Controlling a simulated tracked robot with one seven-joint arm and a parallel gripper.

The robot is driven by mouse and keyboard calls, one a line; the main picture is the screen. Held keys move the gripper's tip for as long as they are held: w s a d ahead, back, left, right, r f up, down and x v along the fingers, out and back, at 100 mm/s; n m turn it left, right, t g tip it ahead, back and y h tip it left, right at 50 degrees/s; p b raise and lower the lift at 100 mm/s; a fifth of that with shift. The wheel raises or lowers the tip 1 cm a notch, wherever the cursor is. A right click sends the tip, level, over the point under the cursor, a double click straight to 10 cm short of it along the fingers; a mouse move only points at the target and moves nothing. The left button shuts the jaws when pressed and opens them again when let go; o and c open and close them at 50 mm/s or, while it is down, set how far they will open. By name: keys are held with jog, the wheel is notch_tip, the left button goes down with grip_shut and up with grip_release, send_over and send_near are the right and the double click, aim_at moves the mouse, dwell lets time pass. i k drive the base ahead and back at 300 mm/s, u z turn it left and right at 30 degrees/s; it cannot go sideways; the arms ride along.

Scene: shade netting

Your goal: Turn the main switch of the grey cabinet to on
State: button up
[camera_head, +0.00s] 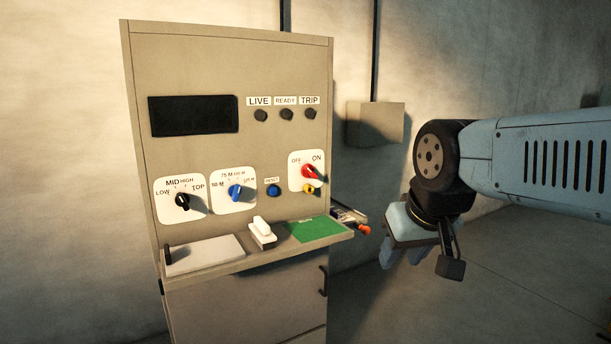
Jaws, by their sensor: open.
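The grey cabinet (230,60) stands left of centre, its sloped front facing me. Its main switch, a red knob (309,172), sits on a white plate at the right side of the panel, with OFF printed at its upper left and ON at its upper right. The knob seems to lean toward OFF, but it is too small to be sure. A small yellow part (308,189) sits just below it. My gripper (403,258) is open and empty, pointing down, to the right of the cabinet and lower than the switch, apart from it.
A black knob (182,201), a blue knob (235,192) and a blue button (273,190) share the panel. A shelf (290,255) juts out below, holding a white block (262,231) and a green sheet (317,229). An orange-tipped item (362,229) lies at its right end.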

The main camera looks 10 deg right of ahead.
aim_at(307, 170)
jog(key=z, duration=1.2)
jog(key=i, duration=0.1)
jog(key=u, duration=4.2)
jog(key=i, duration=0.2)
jog(key=z, duration=4.1)
jog(key=i, duration=0.55)
jog(key=u, duration=0.15)
